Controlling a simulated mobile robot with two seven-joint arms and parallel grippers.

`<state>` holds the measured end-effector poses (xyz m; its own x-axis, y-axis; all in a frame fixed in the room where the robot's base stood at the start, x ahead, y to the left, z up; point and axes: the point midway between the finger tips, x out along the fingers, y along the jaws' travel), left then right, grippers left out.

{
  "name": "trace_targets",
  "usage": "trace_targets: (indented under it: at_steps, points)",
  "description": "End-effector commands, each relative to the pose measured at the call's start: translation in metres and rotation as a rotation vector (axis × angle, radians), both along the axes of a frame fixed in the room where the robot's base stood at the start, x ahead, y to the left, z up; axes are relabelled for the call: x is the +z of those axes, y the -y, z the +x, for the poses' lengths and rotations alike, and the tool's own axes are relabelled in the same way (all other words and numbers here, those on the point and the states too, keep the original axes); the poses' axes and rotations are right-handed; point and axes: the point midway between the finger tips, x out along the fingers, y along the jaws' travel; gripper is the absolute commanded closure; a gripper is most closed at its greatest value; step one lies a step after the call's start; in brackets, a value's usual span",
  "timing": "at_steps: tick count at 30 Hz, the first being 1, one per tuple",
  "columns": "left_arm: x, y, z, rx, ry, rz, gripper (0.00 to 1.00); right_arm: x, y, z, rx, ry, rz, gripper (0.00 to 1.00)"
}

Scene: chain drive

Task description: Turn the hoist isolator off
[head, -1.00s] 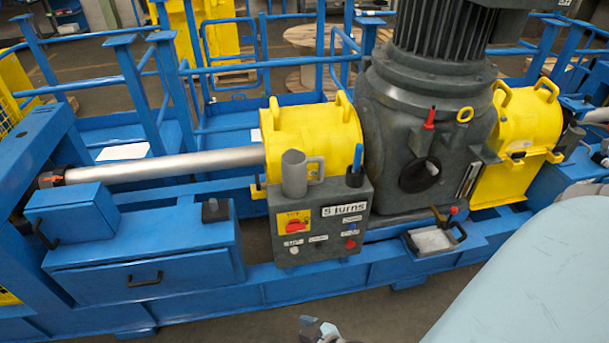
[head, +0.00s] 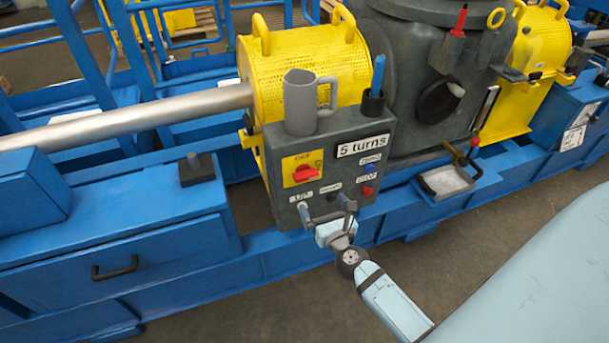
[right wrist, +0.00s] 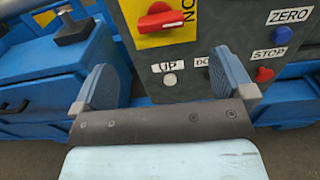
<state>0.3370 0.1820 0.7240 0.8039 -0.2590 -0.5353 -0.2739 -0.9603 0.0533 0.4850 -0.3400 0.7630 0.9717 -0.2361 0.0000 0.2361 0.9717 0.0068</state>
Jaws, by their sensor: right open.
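The hoist isolator is a red rotary knob (head: 305,173) on a yellow plate (head: 291,164), on the front of the grey control box (head: 350,150). The knob lies roughly horizontal. In the right wrist view the red knob (right wrist: 160,18) is at the top, beyond the fingers. My right gripper (head: 328,209) is open and empty in front of the lower part of the box, below the knob. In the right wrist view its fingers (right wrist: 165,80) are spread, with the UP button (right wrist: 170,79) showing between them. My left gripper is not in view.
A grey mug (head: 300,103) and a dark holder with a blue pen (head: 376,90) stand on the box. A blue ZERO button (head: 369,168) and red STOP button (head: 367,191) are right of the knob. A small tray (head: 447,181) sits further right.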

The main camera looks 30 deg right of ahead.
Motion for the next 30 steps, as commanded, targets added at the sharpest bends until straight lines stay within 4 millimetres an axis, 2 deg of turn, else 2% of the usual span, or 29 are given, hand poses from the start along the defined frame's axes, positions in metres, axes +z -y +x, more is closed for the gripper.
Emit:
trace_targets:
  at_steps: [5, 9, 15, 21, 30]
  points:
    - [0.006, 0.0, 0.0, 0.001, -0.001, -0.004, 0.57, 0.004, 0.008, 0.035, 0.0, 0.002, -0.004, 0.0]
    - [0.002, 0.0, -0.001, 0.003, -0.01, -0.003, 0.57, 0.004, 0.015, 0.065, 0.001, 0.002, -0.006, 0.0]
    - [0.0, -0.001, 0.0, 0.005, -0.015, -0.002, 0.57, 0.002, 0.024, 0.1, 0.002, 0.001, -0.005, 0.0]
    - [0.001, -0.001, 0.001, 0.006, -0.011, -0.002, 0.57, 0.002, 0.028, 0.118, 0.002, 0.0, -0.006, 0.0]
    - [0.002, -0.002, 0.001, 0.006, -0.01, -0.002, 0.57, 0.001, 0.029, 0.121, 0.003, -0.002, -0.007, 0.0]
